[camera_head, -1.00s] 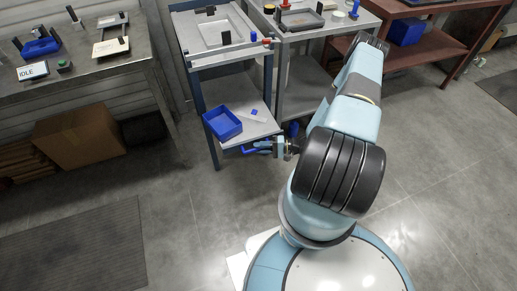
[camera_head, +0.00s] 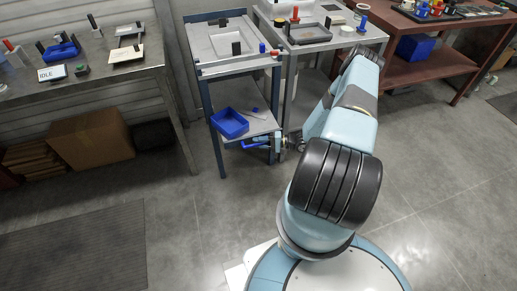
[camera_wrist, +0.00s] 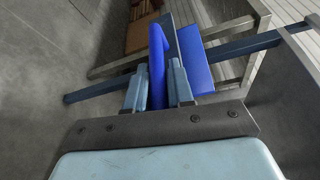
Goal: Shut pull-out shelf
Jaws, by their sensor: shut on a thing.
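The grey pull-out shelf (camera_head: 262,125) is the low level of a blue-framed cart (camera_head: 203,75) in the head view. A blue handle (camera_head: 256,146) is at the shelf's front edge. My gripper (camera_head: 278,143) reaches it from the right, partly hidden by my arm. In the wrist view the two fingers of my gripper (camera_wrist: 157,82) are shut on the blue handle (camera_wrist: 157,55), one on each side. How far the shelf still stands out is hard to tell.
A metal workbench (camera_head: 120,75) with a cardboard box (camera_head: 92,138) under it stands at left. A grey table (camera_head: 310,45) stands close right of the cart, and a red-brown bench (camera_head: 440,65) beyond it. The floor in front is clear, with a dark mat (camera_head: 80,250) at left.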

